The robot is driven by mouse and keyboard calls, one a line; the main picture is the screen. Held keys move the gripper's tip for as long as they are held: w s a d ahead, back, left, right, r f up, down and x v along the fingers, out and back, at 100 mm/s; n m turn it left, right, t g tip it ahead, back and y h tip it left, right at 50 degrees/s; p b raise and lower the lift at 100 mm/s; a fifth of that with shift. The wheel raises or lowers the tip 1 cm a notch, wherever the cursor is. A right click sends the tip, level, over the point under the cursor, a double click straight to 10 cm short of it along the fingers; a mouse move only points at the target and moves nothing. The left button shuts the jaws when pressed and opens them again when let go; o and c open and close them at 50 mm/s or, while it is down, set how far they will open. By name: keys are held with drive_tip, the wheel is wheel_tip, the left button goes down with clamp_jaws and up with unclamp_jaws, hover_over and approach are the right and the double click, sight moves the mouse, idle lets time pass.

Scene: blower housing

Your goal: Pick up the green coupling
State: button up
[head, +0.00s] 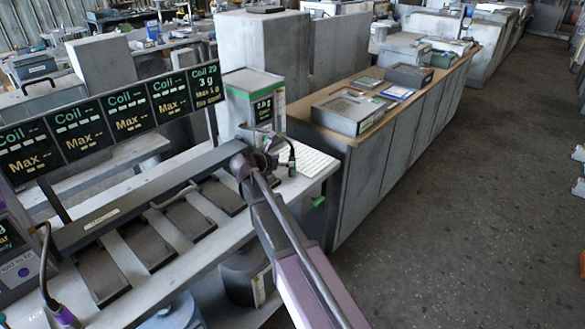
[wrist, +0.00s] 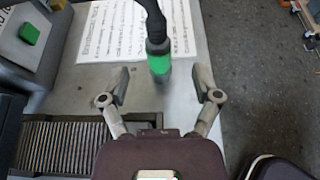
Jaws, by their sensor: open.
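The green coupling (wrist: 159,64) is a short cylinder with a bright green band and a black top, on a black cable. In the wrist view it is at upper centre, over the light bench top, between and slightly beyond my gripper's fingertips. It also shows in the head view (head: 292,160) at the right end of the bench, beside my gripper (head: 264,160). My gripper (wrist: 163,76) is open, with one finger on each side of the coupling and gaps to both.
White printed sheets (head: 311,161) lie behind the coupling. A green-topped unit (head: 252,105) with a display stands close by on the left. Dark flat plates (head: 148,245) line the bench. A purple coupling (head: 66,317) is at lower left. Open floor lies right.

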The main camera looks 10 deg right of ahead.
sight(290, 159)
drive_tip(key=shift+w+d, duration=0.1)
idle(0.3)
drive_tip(key=shift+b+x, duration=0.95)
drive_tip(key=shift+x, duration=1.05)
drive_tip(key=shift+w+d+f, duration=0.35)
drive_tip(key=shift+w, duration=0.1)
clamp_jaws()
